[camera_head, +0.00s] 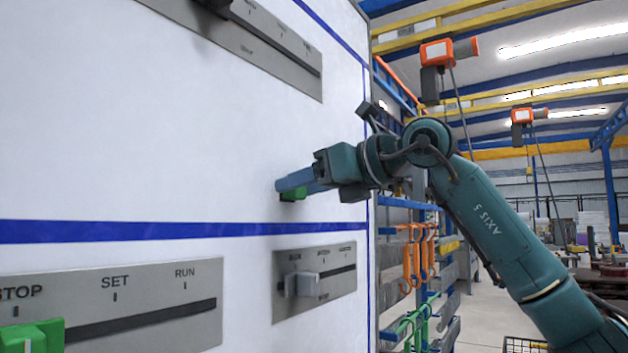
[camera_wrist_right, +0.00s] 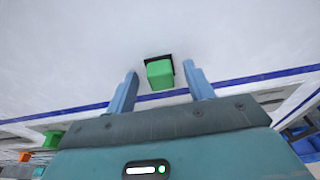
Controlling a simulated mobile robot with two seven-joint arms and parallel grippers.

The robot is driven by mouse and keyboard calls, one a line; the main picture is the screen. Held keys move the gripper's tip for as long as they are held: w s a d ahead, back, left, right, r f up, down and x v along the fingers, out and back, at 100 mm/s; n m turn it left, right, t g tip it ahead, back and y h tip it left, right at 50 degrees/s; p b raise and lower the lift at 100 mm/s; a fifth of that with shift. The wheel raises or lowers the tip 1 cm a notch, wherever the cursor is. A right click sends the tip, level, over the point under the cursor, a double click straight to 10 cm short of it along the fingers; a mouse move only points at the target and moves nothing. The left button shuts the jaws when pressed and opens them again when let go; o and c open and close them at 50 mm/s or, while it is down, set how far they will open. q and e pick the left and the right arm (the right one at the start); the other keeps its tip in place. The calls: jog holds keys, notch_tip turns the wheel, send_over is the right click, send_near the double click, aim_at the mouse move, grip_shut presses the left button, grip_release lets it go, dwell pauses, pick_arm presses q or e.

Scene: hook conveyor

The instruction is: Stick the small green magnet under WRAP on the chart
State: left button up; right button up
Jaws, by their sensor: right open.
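A small green magnet (camera_head: 292,195) sits on the white board (camera_head: 150,130), above its blue horizontal line. In the right wrist view the magnet (camera_wrist_right: 160,73) is a green block with a dark backing, between the fingertips with a gap on each side. My right gripper (camera_head: 283,184) is open, its blue fingers pointing at the board and partly covering the magnet in the head view. It also shows in the right wrist view (camera_wrist_right: 160,72). No WRAP label is readable in either view. My left gripper is out of view.
Below the line are a slider plate (camera_head: 140,310) marked STOP, SET, RUN with a green knob (camera_head: 32,337), and a smaller plate (camera_head: 340,287) with a grey knob (camera_head: 299,284). Another plate (camera_head: 255,40) is above. Orange hooks (camera_head: 418,258) hang beyond the board's right edge.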

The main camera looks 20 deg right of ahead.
jog(key=shift+c, duration=0.4)
jog(key=c, duration=0.9)
jog(key=o, duration=0.3)
jog(key=c, duration=0.3)
